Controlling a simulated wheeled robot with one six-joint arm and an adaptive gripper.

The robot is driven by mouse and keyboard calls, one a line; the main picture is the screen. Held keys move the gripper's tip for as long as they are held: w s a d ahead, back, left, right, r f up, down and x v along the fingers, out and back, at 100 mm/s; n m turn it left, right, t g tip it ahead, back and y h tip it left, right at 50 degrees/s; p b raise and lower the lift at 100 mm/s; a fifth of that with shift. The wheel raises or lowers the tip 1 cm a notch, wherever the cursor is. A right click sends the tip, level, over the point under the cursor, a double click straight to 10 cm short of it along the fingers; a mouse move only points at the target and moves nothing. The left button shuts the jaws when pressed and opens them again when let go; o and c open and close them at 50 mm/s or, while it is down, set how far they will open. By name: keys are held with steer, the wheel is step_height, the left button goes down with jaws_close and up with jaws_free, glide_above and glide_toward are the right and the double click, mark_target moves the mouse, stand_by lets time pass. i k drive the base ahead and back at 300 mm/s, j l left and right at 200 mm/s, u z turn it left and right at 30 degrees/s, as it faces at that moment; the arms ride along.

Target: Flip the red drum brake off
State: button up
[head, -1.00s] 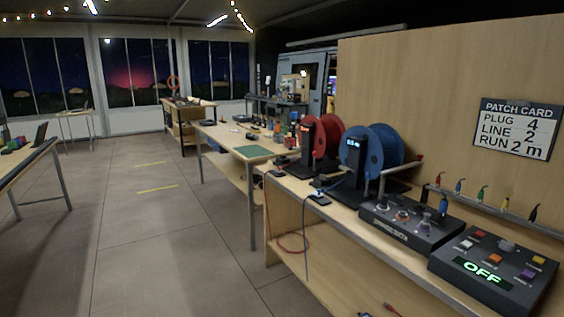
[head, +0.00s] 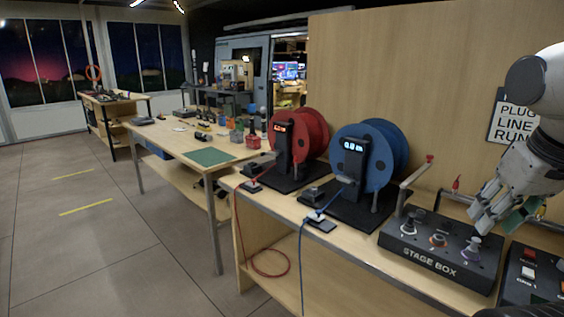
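The red drum (head: 299,137) stands on a black base on the bench, with a dark upright post carrying a lit red-orange display in front of it. A small black block (head: 254,168) sits at the front left of that base; I cannot tell whether it is the brake or which way it is set. My gripper (head: 478,226) is at the right, pointing down over the stage box, far to the right of the red drum. Its fingers are small and partly overlapped, so its opening is unclear. A green piece (head: 520,214) shows beside the fingers; I cannot tell whether it is held.
A blue drum (head: 372,158) with a lit display stands between the red drum and the stage box (head: 434,262). A crank arm (head: 417,172) sticks up behind the box. Red and blue cables hang over the bench front. The floor at left is clear.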

mark_target(296, 168)
steer(key=i+j, duration=0.75)
steer(key=i+j+u, duration=0.1)
steer(key=i+j, duration=0.15)
steer(key=j, duration=0.2)
steer(key=i+j+u, duration=0.15)
steer(key=j, duration=0.3)
steer(key=i, duration=0.05)
